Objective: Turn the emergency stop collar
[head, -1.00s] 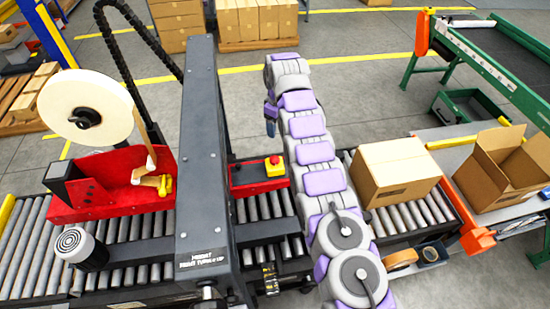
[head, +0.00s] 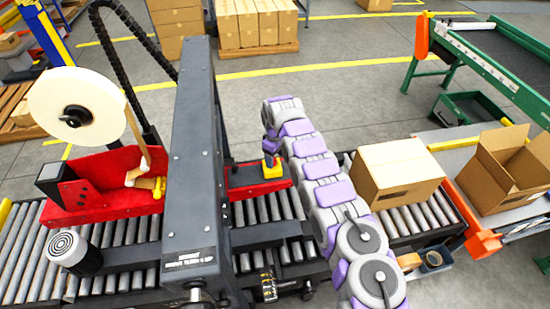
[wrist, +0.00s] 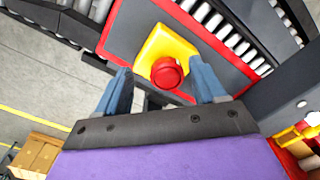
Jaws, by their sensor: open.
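The emergency stop is a red round collar (wrist: 166,73) on a yellow housing (wrist: 165,47), on a black and red panel beside the rollers. In the wrist view it lies between and just beyond the two blue fingertips of my gripper (wrist: 162,80), which are spread apart. I cannot tell whether a finger touches it. In the head view my gripper (head: 269,148) is just above the yellow housing (head: 272,168) and hides most of the red collar.
A tall dark machine column (head: 190,170) stands left of the stop. A closed carton (head: 398,172) sits on the rollers to the right, near an open carton (head: 505,170). A tape roll (head: 76,105) on a red unit stands at the left.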

